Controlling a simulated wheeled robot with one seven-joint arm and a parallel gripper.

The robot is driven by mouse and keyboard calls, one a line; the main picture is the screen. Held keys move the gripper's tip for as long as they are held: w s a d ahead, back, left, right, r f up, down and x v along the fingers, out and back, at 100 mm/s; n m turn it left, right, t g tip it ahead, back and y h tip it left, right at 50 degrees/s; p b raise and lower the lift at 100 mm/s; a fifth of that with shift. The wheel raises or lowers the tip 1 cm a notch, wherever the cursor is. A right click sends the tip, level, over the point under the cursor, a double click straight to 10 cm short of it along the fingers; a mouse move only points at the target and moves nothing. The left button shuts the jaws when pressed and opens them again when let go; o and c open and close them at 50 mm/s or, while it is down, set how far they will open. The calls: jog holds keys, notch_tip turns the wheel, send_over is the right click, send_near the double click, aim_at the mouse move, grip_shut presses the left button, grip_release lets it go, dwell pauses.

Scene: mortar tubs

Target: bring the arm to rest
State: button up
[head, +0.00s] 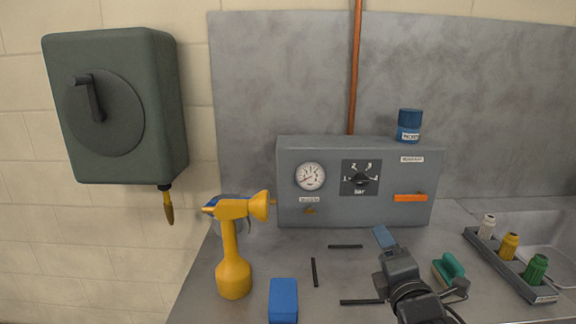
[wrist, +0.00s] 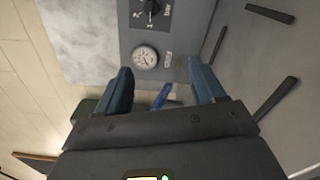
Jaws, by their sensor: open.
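My arm reaches in from the bottom right in the head view, over the bench. My gripper (head: 383,238) shows there with a blue finger, low in front of the grey control panel (head: 290,205). In the wrist view both blue fingers of my gripper (wrist: 162,84) are spread apart, with nothing held between them. A small blue object (wrist: 162,96) shows beyond the gap; I cannot tell what it is. The panel with its gauge (wrist: 145,57) and dial (wrist: 151,8) lies past the fingertips.
A yellow spray bottle (head: 232,275) and a blue block (head: 283,300) stand at left. Dark strips (head: 345,246) lie mid-bench. A green-handled brush (head: 452,267) and a rack (head: 510,268) of small bottles are at right. A blue jar (head: 409,125) tops the panel.

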jog(key=s+a+f+m, duration=0.25)
jog(key=s+m, duration=0.25)
jog(key=s, duration=0.4)
jog(key=s+a+f+m+g, duration=0.1)
jog(key=s+f+m, duration=0.3)
jog(key=s, duration=0.5)
jog(key=s+a+f+m, duration=0.1)
jog(key=s+f+m, duration=0.35)
jog(key=s, duration=0.55)
jog(key=s+d+r+m, duration=0.2)
jog(key=s, duration=0.5)
jog(key=s+d+r+m+g, duration=0.1)
jog(key=s+d+r+m, duration=0.1)
jog(key=s, duration=0.6)
jog(key=s+d+r+m+g, duration=0.1)
jog(key=s+m, duration=0.3)
jog(key=s, duration=0.4)
jog(key=shift+d+r, duration=0.65)
jog(key=shift+d, duration=0.2)
